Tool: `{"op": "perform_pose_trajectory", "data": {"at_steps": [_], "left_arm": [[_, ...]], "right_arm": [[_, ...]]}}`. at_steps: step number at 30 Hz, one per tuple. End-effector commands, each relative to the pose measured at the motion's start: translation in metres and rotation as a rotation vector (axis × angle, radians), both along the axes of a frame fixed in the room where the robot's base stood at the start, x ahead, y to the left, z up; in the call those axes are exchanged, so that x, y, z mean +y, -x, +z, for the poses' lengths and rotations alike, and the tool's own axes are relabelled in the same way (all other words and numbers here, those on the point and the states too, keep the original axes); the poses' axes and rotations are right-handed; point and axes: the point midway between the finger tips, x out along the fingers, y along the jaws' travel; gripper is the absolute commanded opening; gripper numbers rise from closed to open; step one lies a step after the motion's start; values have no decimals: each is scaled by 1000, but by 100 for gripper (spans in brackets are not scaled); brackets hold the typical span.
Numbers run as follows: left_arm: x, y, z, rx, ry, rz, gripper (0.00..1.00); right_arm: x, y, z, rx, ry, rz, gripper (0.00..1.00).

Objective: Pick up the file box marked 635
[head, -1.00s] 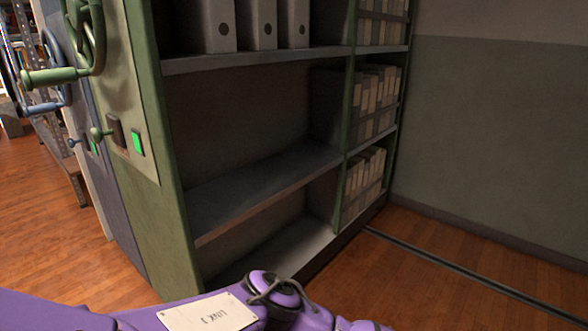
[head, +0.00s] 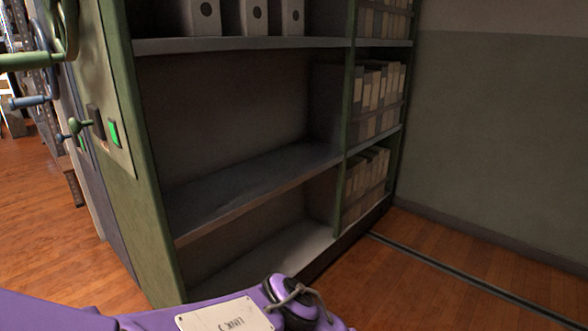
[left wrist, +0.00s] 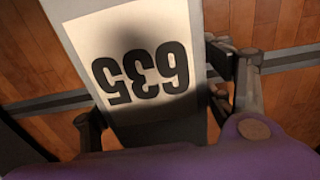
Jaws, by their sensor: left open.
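The file box marked 635 (left wrist: 145,70) fills the middle of the left wrist view. It is grey with a white label, and its black number appears upside down. My left gripper (left wrist: 165,108) has one finger on each side of the box and is open. I cannot tell whether either finger touches it. The box and the left gripper do not show in the head view, where only my purple arm is at the bottom edge. My right gripper is in neither view.
A green shelving unit (head: 165,215) has an empty middle shelf (head: 245,190). Grey binders (head: 255,17) stand on the shelf above, and smaller boxes fill the right bay (head: 372,90). A floor rail (head: 450,270) crosses clear wooden floor beside a bare wall (head: 490,130).

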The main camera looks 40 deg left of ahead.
Motion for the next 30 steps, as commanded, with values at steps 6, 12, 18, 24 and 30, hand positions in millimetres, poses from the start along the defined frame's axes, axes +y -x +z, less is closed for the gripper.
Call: {"op": "perform_pose_trajectory", "data": {"at_steps": [6, 12, 18, 24, 30], "left_arm": [[-1, -2, 1, -4, 1, -1, 73], [-1, -2, 1, -4, 1, -1, 50], [-1, -2, 0, -3, 1, -1, 24], [0, -1, 0, -2, 0, -1, 0], [-2, -2, 1, -4, 2, -1, 0]], "right_arm": [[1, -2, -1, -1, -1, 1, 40], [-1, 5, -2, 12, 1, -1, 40], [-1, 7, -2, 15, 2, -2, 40], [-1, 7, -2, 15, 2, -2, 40], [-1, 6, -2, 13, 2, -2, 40]]}}
